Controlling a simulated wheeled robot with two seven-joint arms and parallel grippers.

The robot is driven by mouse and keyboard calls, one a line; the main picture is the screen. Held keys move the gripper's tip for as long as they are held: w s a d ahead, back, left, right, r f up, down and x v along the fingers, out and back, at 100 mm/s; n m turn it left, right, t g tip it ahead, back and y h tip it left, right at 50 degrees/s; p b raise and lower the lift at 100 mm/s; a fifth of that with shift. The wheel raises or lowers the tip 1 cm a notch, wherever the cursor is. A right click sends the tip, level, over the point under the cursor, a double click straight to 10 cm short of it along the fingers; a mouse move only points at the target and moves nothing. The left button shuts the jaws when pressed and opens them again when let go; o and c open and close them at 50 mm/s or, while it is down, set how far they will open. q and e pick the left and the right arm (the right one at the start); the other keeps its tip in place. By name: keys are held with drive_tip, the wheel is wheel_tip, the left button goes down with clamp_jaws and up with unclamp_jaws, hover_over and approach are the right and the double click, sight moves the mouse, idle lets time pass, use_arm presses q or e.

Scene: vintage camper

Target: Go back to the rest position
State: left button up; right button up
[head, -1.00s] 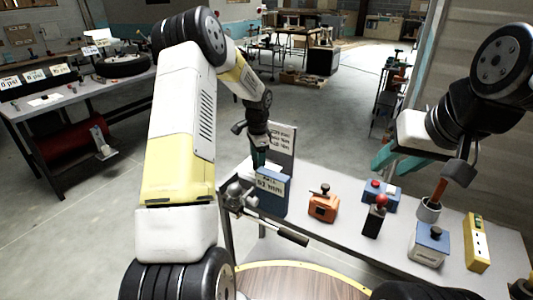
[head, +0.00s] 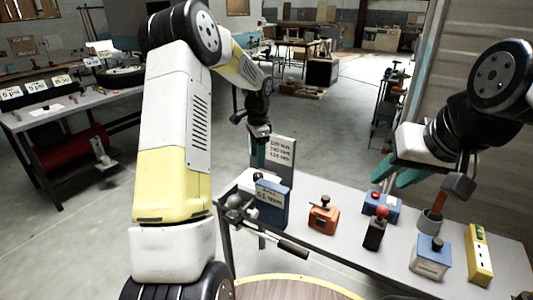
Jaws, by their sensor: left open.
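My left gripper (head: 259,154) is above the back left part of the workbench. Its teal fingers point down over a blue box (head: 273,207) with a display and a dark knob, and look clear of it. The fingers overlap in this view, and I see nothing held in them. My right gripper (head: 397,173) is over the right back edge of the bench. Its teal fingers are apart and empty.
The workbench (head: 330,250) carries an orange box (head: 323,220), a red-knobbed black device (head: 376,229), blue-and-white boxes, a cup (head: 430,222) with a tool handle, and a yellow strip (head: 479,254). A vise (head: 238,209) sits at its left corner. Open floor lies beyond.

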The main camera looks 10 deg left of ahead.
use_arm(q)
drive_tip(key=s+d+r+n+t, duration=0.2)
drive_tip(key=s+r+n, duration=0.3)
drive_tip(key=s+r, duration=0.9)
drive_tip(key=s+d+r+n+t+h, duration=0.1)
drive_tip(key=s+r+n, duration=0.1)
drive_tip(key=s, duration=0.7)
drive_tip(key=s+d+r+n+t+h, duration=0.1)
drive_tip(key=s+n, duration=0.3)
drive_tip(key=s, duration=0.5)
drive_tip(key=shift+s+d+r+t+h, duration=0.15)
drive_tip(key=shift+s+r+t+h, duration=0.15)
drive_tip(key=shift+r+t, duration=0.5)
